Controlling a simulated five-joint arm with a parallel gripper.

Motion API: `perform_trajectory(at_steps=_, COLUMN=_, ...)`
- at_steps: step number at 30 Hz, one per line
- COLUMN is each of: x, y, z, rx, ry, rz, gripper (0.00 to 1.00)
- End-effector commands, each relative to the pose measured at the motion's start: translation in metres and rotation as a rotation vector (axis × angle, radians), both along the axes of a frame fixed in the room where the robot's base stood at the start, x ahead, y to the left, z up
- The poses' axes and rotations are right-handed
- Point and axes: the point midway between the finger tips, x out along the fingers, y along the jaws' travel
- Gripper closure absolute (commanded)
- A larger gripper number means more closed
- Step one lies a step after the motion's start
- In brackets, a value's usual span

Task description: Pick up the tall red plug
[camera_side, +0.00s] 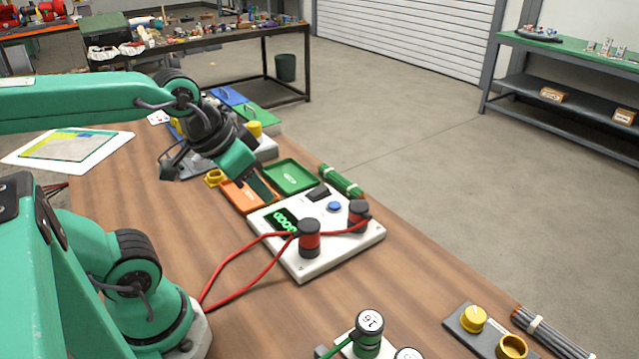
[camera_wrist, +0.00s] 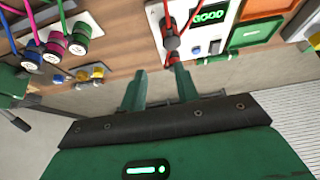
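The nearer plug (camera_side: 309,240) looks taller than the farther plug (camera_side: 358,215), though perspective makes this hard to judge. In the wrist view, one red plug (camera_wrist: 171,40) lies beyond my fingertips, with another dark-and-red plug (camera_wrist: 172,59) partly behind the finger. My gripper (camera_side: 264,190) hangs left of the box, above the orange tray, apart from both plugs. In the wrist view my gripper (camera_wrist: 160,75) has its fingers spread with nothing between them.
The tester shows a green "GOOD" display (camera_side: 285,222) and a blue button (camera_side: 334,207). A green tray (camera_side: 290,176) and orange tray (camera_side: 240,203) lie behind it. Red cables cross the bare wood left of the box.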

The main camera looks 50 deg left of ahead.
Motion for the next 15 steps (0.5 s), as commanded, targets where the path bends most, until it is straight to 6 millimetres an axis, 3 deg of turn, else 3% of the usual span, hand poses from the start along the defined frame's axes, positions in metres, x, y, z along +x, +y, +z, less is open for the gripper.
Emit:
perform_trajectory(at_steps=1, x=0.0000, y=0.0000, z=0.0000, rx=0.000, ry=0.000, rz=0.000, gripper=0.59)
perform_trajectory(at_steps=5, x=0.0000, y=0.0000, z=0.0000, rx=0.000, ry=0.000, rz=0.000, gripper=0.33)
perform_trajectory(at_steps=15, x=0.0006, y=0.0001, z=-0.0001, rx=0.000, ry=0.002, rz=-0.001, gripper=0.32)
